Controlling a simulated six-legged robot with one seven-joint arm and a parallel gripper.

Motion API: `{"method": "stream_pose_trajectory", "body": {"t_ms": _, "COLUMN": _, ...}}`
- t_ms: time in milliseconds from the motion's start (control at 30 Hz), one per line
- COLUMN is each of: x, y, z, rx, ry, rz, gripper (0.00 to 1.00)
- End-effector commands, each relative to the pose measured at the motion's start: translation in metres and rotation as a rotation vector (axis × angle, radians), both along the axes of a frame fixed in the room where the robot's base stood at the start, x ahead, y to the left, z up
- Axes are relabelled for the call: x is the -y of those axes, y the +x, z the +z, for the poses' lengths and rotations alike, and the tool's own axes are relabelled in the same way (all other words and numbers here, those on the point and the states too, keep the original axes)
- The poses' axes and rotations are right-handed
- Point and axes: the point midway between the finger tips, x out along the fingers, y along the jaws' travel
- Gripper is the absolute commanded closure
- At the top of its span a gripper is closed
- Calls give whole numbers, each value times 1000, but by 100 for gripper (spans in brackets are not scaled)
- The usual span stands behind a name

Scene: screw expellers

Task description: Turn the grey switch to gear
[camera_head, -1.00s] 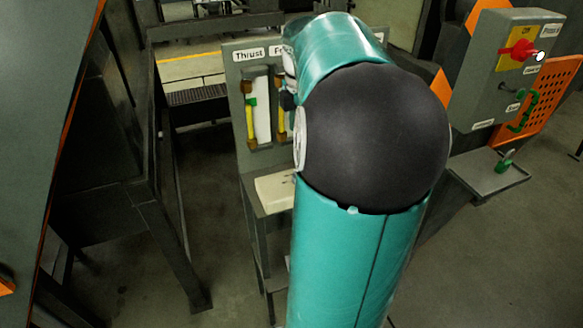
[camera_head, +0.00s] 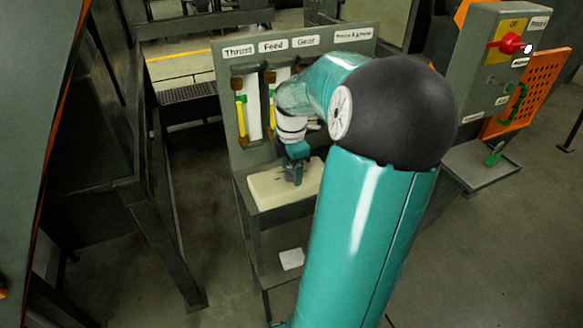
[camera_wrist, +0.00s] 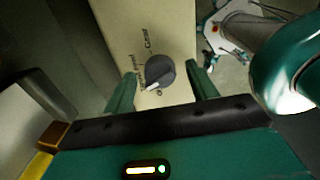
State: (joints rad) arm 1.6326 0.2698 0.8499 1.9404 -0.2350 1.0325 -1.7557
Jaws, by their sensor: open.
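The grey switch (camera_wrist: 158,73) is a round dark knob with a white pointer mark, seen in the wrist view on a cream box. Labels surround it; "Gear" reads at one side, and the white mark points away from that word. In the head view the cream box (camera_head: 268,191) sits on the panel's ledge, and the knob is hard to make out there. My gripper (camera_head: 293,175) points down over this box. In the wrist view my gripper (camera_wrist: 163,85) is open, with one green finger on each side of the knob. I cannot tell whether they touch it.
The grey panel (camera_head: 350,45) behind bears Thrust, Feed and Gear labels above yellow-tubed gauges (camera_head: 241,115). A control box with a red switch (camera_head: 511,43) and an orange perforated plate (camera_head: 535,85) stand at right. A dark metal frame (camera_head: 150,215) stands at left.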

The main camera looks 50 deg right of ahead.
Motion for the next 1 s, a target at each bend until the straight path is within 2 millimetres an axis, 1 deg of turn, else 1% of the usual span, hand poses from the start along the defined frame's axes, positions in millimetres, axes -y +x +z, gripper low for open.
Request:
{"method": "stream_pose_trajectory", "body": {"t_ms": 167, "x": 0, "y": 0, "z": 0, "rx": 0, "ry": 0, "rz": 0, "gripper": 43}}
{"method": "stream_pose_trajectory", "body": {"t_ms": 200, "x": 0, "y": 0, "z": 0, "rx": 0, "ry": 0, "rz": 0, "gripper": 44}}
{"method": "stream_pose_trajectory", "body": {"t_ms": 267, "x": 0, "y": 0, "z": 0, "rx": 0, "ry": 0, "rz": 0, "gripper": 56}}
{"method": "stream_pose_trajectory", "body": {"t_ms": 400, "x": 0, "y": 0, "z": 0, "rx": 0, "ry": 0, "rz": 0, "gripper": 84}}
{"method": "stream_pose_trajectory", "body": {"t_ms": 433, "x": 0, "y": 0, "z": 0, "rx": 0, "ry": 0, "rz": 0, "gripper": 87}}
{"method": "stream_pose_trajectory", "body": {"t_ms": 767, "x": 0, "y": 0, "z": 1, "rx": -1, "ry": -2, "rz": -32, "gripper": 87}}
{"method": "stream_pose_trajectory", "body": {"t_ms": 1000, "x": 0, "y": 1, "z": 1, "rx": -1, "ry": -2, "rz": -150, "gripper": 87}}
